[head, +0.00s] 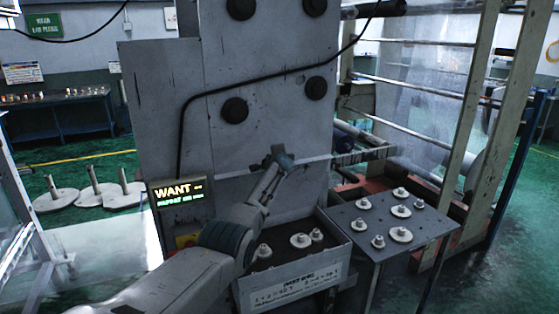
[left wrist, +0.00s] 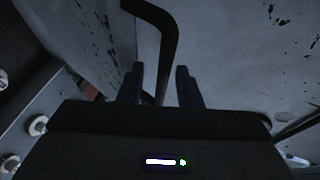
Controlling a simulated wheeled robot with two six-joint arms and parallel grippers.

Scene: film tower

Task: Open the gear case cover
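A scuffed grey panel (head: 275,115), which I take to be the gear case cover, stands upright on the machine with several black round knobs on it. My left gripper (head: 278,157) is in front of its lower part. In the left wrist view, my left gripper's fingers (left wrist: 159,85) are apart, and a bent black bar (left wrist: 166,45) runs down between them, closer to the left finger. I cannot tell whether they touch or whether the bar is the cover's handle. My right gripper is not in view.
Below the panel, a tray (head: 292,289) with a printed label holds several pale gears. A grey plate (head: 378,208) to its right carries more gears. A black cable (head: 258,79) crosses the panel.

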